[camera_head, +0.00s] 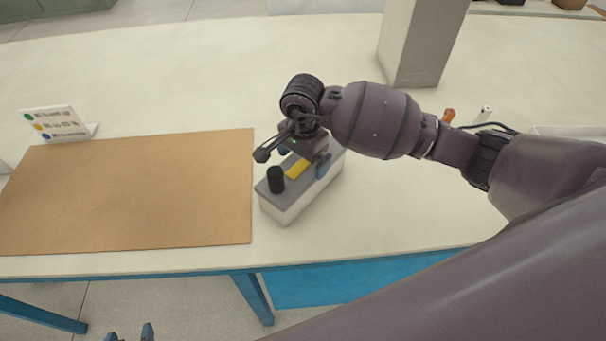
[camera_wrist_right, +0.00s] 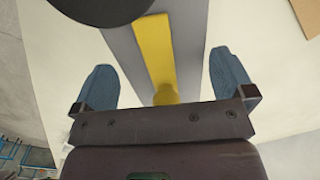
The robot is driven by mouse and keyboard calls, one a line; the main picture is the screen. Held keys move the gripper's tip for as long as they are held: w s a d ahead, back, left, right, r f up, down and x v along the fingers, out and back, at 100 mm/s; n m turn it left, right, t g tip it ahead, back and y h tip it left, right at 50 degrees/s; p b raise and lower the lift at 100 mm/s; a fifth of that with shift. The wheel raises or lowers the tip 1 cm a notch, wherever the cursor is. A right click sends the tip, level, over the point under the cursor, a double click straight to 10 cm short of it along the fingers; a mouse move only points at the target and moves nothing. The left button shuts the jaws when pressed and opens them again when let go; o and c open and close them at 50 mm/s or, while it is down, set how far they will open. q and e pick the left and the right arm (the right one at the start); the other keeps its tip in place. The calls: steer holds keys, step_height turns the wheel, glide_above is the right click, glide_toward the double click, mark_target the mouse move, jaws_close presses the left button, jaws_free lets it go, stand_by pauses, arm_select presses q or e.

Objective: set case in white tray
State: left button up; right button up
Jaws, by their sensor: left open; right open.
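The case (camera_head: 292,206) is a white box with a grey top, a yellow strip and a black round knob; it stands on the table right of the brown mat. My right gripper (camera_head: 304,161) is open over its far part, its blue fingers apart. In the right wrist view the fingers (camera_wrist_right: 164,80) stand either side of the grey top (camera_wrist_right: 190,45) and yellow strip, with gaps showing. My left gripper (camera_head: 130,334) is open and empty at the bottom left, below the table edge. A white rim (camera_head: 568,130) at the right, mostly behind my right arm, may be the white tray.
A brown mat (camera_head: 130,195) lies flat at the left, with a small sign (camera_head: 55,124) with coloured dots behind it. A grey pillar (camera_head: 420,45) stands at the back. Small orange and white items (camera_head: 485,114) stand near my right arm. The table's middle back is clear.

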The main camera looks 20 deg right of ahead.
steer(key=shift+f, duration=0.8)
steer(key=shift+c, duration=0.2)
steer(key=c, duration=1.2)
steer(key=shift+r, duration=0.2)
steer(key=shift+c, duration=0.2)
